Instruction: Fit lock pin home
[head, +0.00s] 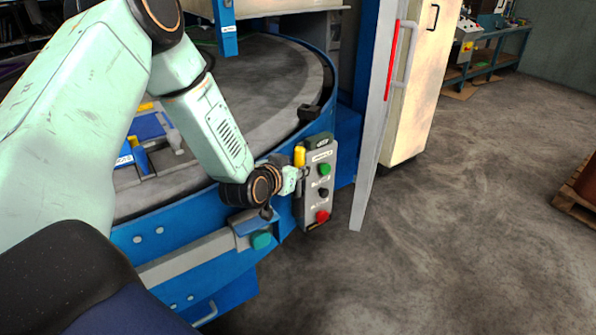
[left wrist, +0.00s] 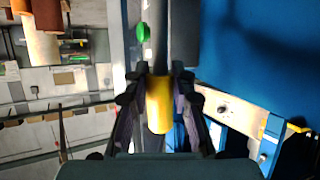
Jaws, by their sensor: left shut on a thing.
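The lock pin shows a yellow grip (head: 299,156) beside the grey control box in the head view. In the left wrist view the yellow grip (left wrist: 159,108) lies between my fingers, and a dark grey shaft (left wrist: 155,45) runs on beyond it. My left gripper (head: 299,174) is small and partly hidden by its own wrist in the head view. In the left wrist view my left gripper (left wrist: 160,82) is shut on the lock pin. The pin's far end and any hole for it cannot be made out. My right gripper is not in view.
The control box (head: 328,157) with green, black and red buttons hangs close to the gripper. The round grey table (head: 270,75) with its blue rim lies behind my arm. An open cabinet door (head: 383,130) stands to the right. The floor (head: 450,230) beyond is clear.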

